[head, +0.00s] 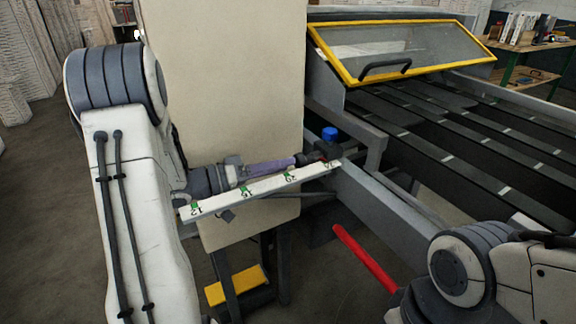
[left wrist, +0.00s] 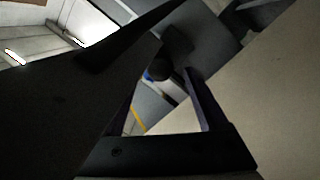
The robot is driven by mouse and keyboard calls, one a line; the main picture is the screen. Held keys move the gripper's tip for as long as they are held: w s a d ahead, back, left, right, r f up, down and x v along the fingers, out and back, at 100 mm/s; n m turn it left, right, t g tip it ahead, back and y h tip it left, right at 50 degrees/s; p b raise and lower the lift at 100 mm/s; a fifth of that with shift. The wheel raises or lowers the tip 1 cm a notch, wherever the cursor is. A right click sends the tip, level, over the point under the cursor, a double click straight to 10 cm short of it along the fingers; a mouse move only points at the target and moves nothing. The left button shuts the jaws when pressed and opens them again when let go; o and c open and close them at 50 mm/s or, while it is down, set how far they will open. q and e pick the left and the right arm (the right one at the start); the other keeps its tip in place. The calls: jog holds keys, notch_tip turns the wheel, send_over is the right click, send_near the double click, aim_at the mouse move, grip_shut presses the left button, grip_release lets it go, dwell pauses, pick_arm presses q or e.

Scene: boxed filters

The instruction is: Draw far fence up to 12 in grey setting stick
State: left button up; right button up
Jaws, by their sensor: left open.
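The setting stick (head: 265,186) is a long pale bar with green marks. Its number 12 is at the left end, with 16, 20 and a partly covered last number toward the right. The far fence (head: 328,149) is a dark block with a blue knob (head: 330,133) at the stick's right end, beyond 20. My left gripper (head: 312,158) reaches along the stick from the left, its tips beside the fence; it is open. In the left wrist view, a dark rounded part and a bit of blue (left wrist: 148,76) show beyond the fingers. Contact with the fence is unclear. My right gripper is out of view.
A tall beige panel (head: 225,80) stands behind the stick. A grey machine frame (head: 385,210) with dark slats and a yellow-edged clear guard (head: 400,50) fills the right. A red bar (head: 365,258) juts out below, near my right arm. A yellow step (head: 236,285) is below the panel.

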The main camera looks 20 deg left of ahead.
pick_arm(q)
jog(key=shift+x, duration=1.15)
grip_shut()
dwell(0.6)
